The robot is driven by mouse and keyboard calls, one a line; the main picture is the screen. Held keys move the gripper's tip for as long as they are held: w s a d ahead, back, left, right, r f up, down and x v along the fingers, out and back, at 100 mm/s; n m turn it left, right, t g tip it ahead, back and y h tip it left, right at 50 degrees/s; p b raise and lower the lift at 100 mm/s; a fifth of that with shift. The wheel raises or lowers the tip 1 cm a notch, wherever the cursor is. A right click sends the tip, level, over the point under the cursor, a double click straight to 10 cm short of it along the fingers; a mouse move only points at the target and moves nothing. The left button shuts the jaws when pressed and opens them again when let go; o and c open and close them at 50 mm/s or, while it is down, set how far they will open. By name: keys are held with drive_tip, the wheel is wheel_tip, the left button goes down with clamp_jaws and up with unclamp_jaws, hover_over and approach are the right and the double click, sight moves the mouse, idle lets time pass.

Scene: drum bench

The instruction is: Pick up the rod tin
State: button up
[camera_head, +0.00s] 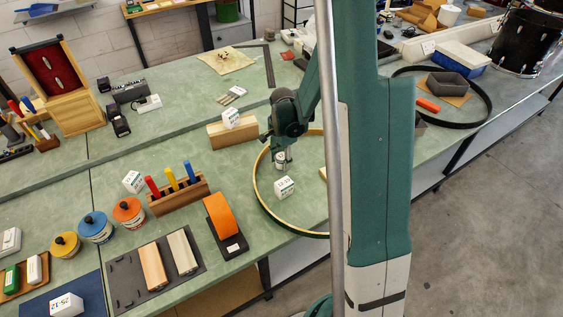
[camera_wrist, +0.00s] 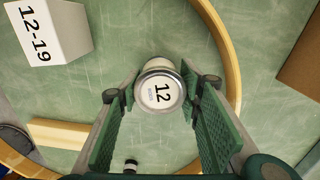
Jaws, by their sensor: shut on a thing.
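The rod tin is a small round white tin with a metal rim and "12" on its lid (camera_wrist: 160,92). In the wrist view it stands between the two pads of my gripper (camera_wrist: 163,100), which are closed on its sides. In the head view my gripper (camera_head: 281,152) points down inside a wooden hoop, with the tin (camera_head: 281,164) at its tip. The tin's lower part is mostly hidden, and I cannot tell whether it touches the bench.
The wooden hoop (camera_head: 262,195) surrounds the tin. A white block (camera_head: 284,188) marked "12-19" in the wrist view (camera_wrist: 48,32) stands close by. A wooden block (camera_head: 232,134), a rack of coloured handles (camera_head: 178,194) and an orange-topped piece (camera_head: 221,217) lie to the left.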

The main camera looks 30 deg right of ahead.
sight(283, 156)
drive_tip(key=shift+r, duration=0.15)
drive_tip(key=shift+r+p, duration=0.35)
drive_tip(key=shift+r, duration=4.5)
drive_tip(key=shift+s+d, duration=0.1)
